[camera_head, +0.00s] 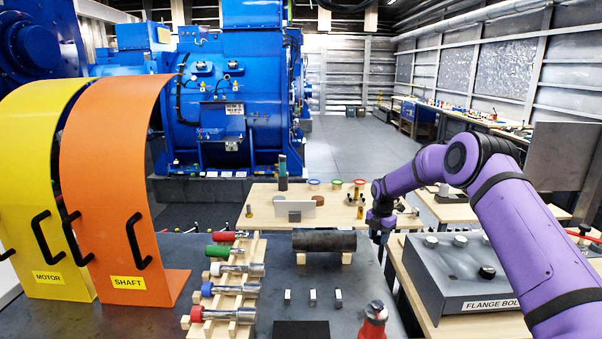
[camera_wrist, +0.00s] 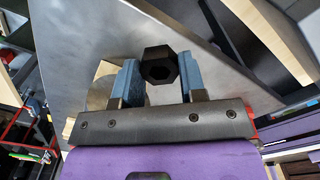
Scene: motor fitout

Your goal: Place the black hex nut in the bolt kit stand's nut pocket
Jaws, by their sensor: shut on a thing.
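My gripper (camera_head: 381,219) hangs over the gap between the dark table and the right-hand bench, left of the grey stand. In the wrist view my gripper (camera_wrist: 160,72) has its two blue-grey fingers closed on the black hex nut (camera_wrist: 158,53). I cannot make out the nut in the head view. The grey box labelled "FLANGE BOL…" (camera_head: 440,279), which appears to be the bolt kit stand, has several round silver and dark pieces on top. I cannot tell which spot is the nut pocket.
My arm passes over the right side of the stand. A dark cylinder (camera_head: 324,240) lies on wooden supports. A wooden rack (camera_head: 222,302) holds several coloured-handled tools. A red bottle-like object (camera_head: 374,320) stands at the front. Orange (camera_head: 115,170) and yellow (camera_head: 35,190) covers stand left.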

